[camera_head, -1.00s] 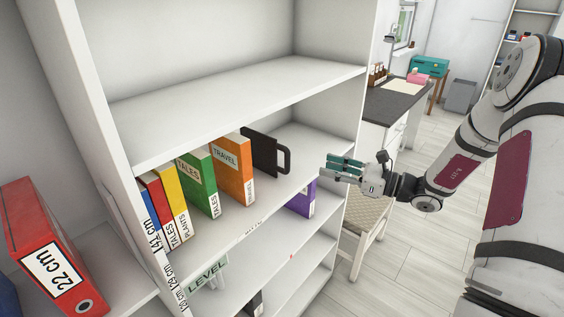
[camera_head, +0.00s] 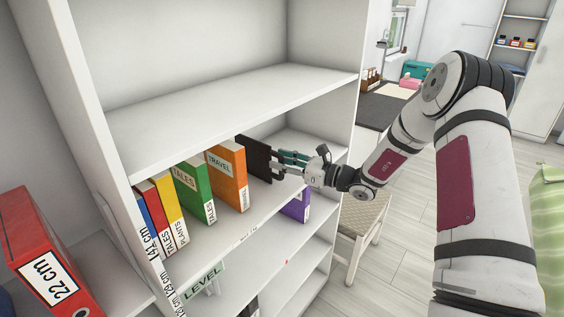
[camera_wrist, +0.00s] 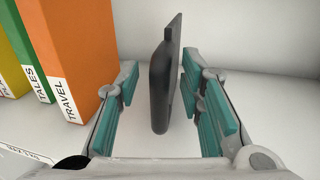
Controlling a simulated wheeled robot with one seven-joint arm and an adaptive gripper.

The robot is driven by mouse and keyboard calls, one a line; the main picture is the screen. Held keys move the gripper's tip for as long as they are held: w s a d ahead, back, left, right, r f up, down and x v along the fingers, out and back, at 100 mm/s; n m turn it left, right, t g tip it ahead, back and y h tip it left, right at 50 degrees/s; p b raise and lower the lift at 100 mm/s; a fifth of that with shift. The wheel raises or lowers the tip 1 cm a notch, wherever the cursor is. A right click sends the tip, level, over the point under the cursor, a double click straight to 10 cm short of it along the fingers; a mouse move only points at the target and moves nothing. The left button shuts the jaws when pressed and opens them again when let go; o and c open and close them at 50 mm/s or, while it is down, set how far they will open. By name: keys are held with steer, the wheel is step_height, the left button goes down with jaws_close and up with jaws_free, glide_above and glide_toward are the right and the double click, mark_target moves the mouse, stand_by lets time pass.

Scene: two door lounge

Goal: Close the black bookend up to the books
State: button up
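The black bookend (camera_head: 257,159) stands upright on the middle shelf, to the right of the orange TRAVEL book (camera_head: 228,176). In the wrist view, the bookend (camera_wrist: 162,85) stands between the two teal finger pads of my gripper (camera_wrist: 160,110), with a gap visible on its left and a narrower one on its right. My gripper (camera_head: 284,163) is open around the bookend's handle. A gap of bare shelf separates the TRAVEL book (camera_wrist: 72,60) from the bookend, and my left finger is in it. The green TALES book (camera_head: 194,191), yellow PLANTS book (camera_head: 169,214), red book (camera_head: 154,217) and blue book (camera_head: 147,222) stand further left.
The shelf board (camera_head: 250,85) above runs over the books and bookend. A purple book (camera_head: 296,206) stands on the shelf below. A red binder (camera_head: 42,252) is at the far left. A chair (camera_head: 362,222) stands right of the shelf unit.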

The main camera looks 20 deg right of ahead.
steer(key=shift+w+a, duration=0.1)
steer(key=shift+a, duration=0.05)
steer(key=shift+c, duration=0.6)
jaws_close()
steer(key=s+a+p, duration=0.1)
steer(key=a, duration=0.1)
steer(key=s+a+p, duration=0.1)
steer(key=s+a, duration=0.1)
steer(key=shift+o, duration=0.6)
jaws_free()
steer(key=shift+d, duration=0.1)
steer(key=shift+w, duration=0.1)
